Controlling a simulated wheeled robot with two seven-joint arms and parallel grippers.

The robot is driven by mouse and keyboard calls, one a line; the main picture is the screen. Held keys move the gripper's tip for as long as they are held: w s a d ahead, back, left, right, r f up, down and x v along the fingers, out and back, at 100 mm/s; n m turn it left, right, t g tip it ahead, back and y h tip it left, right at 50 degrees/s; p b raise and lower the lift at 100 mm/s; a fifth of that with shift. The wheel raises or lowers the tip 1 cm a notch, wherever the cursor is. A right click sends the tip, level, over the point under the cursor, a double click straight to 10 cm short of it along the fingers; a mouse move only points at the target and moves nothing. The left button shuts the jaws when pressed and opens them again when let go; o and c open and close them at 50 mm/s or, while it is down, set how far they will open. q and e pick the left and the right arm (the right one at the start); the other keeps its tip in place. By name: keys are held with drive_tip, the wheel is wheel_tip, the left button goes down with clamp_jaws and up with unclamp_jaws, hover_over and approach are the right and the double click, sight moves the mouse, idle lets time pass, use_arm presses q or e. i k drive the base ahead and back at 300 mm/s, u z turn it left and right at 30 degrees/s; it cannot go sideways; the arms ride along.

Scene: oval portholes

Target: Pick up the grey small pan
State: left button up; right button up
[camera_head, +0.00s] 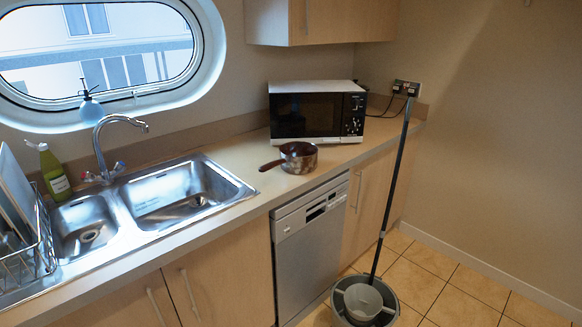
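A small pan (299,158) stands upright on the counter, in front of the microwave and to the right of the sink. It looks brownish and reddish with a shiny grey inside, and its dark red-brown handle (271,165) points left toward the sink. It is the only pan in view. Neither my left nor my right gripper shows in the head view.
The microwave (318,112) stands close behind the pan. The double sink (172,195) with a tall tap (101,146) lies left. A dish rack (35,245) is at far left. A mop (392,190) in a bucket (364,302) stands on the floor right of the dishwasher (310,245).

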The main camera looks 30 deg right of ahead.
sight(296, 158)
drive_tip(key=z, duration=0.6)
drive_tip(key=i, duration=0.9)
drive_tip(key=z, duration=0.6)
drive_tip(key=i, duration=0.8)
drive_tip(key=u, duration=0.2)
